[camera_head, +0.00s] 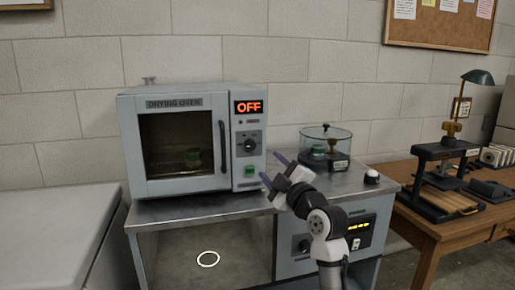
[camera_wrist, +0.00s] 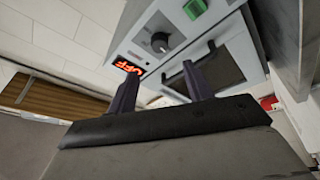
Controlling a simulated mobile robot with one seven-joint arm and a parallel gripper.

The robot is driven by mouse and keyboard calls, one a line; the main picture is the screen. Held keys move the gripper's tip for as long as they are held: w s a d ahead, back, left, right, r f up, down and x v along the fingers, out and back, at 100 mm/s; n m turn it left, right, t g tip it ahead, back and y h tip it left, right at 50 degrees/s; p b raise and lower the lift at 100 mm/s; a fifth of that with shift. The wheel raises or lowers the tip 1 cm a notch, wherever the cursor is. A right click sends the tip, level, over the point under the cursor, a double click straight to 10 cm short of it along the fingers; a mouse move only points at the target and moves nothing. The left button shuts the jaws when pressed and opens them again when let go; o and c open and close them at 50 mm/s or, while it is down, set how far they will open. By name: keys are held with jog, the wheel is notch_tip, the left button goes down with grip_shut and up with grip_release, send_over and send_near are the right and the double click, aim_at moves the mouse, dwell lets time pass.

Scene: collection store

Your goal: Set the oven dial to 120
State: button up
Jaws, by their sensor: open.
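The drying oven (camera_head: 180,138) stands on a metal bench with its door closed and its display (camera_head: 249,107) reading OFF in orange. The dark oven dial (camera_head: 250,144) is on the panel right of the door, below the display and above a green button (camera_head: 250,171). In the wrist view the dial (camera_wrist: 160,42) appears at the upper middle, with the display (camera_wrist: 127,66) at its left. My gripper (camera_head: 272,169) is open and empty, in front of and to the right of the oven panel, apart from the dial. The dial's number markings are too small to read.
A glass desiccator (camera_head: 326,146) stands on the bench right of the oven, with a small white-topped item (camera_head: 371,177) beyond it. A lower unit with a yellow display (camera_head: 358,226) sits under the bench top. A wooden table (camera_head: 455,222) with a press is at right.

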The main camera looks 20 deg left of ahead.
aim_at(252, 146)
jog(key=p+x, duration=0.2)
jog(key=x, duration=0.8)
jog(key=shift+w+a+r, duration=0.1)
jog(key=shift+w+a, duration=0.1)
jog(key=shift+w, duration=0.1)
jog(key=c, duration=1)
jog(key=shift+o, duration=0.2)
